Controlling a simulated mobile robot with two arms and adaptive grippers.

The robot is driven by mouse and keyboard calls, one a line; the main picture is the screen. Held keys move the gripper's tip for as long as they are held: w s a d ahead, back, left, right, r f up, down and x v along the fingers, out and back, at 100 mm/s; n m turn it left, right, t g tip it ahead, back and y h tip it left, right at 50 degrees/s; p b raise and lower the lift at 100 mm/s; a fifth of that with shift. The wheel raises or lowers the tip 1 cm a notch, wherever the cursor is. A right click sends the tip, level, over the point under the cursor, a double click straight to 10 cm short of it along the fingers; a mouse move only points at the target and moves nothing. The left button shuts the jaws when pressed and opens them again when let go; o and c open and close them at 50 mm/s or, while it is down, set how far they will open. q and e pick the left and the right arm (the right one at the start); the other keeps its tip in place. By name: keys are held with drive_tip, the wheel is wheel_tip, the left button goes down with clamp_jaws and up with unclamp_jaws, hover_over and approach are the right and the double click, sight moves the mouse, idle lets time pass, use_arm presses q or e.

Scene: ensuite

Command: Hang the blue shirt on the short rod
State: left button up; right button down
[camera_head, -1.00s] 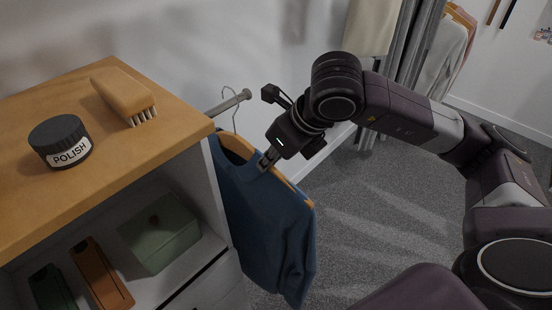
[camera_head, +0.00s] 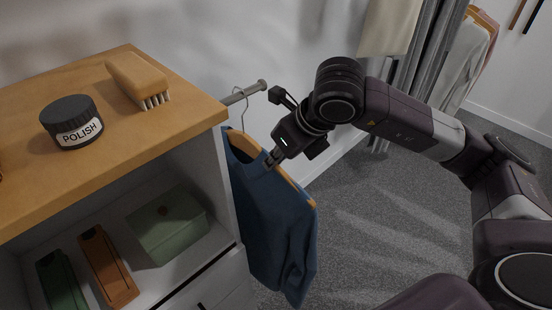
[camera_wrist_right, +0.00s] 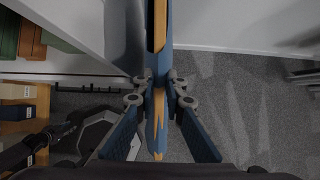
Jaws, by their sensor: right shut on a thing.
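The blue shirt (camera_head: 272,225) hangs from a wooden hanger (camera_head: 300,193) beside the cabinet, in the head view. The hanger's thin wire hook (camera_head: 246,118) rises to the short grey rod (camera_head: 250,92), which sticks out from behind the cabinet. The hook's top crosses the rod in the picture; I cannot tell whether its weight rests there. My right gripper (camera_head: 272,160) is shut on the wooden hanger at the shirt's shoulder. In the right wrist view, the hanger and shirt run between its fingers (camera_wrist_right: 159,90). My left gripper is not in view.
The wooden-topped cabinet (camera_head: 150,135) stands at the left, close to the shirt. A brush (camera_head: 137,78) and a polish tin (camera_head: 72,122) lie on top; a green box (camera_head: 168,225) sits inside. Other clothes (camera_head: 462,60) hang at the back. Grey carpet right of the shirt is clear.

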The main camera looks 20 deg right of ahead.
drive_tip(key=c, duration=1.9)
unclamp_jaws()
drive_tip(key=shift+w, duration=0.1)
drive_tip(key=shift+f, duration=0.1)
drive_tip(key=v, duration=1.2)
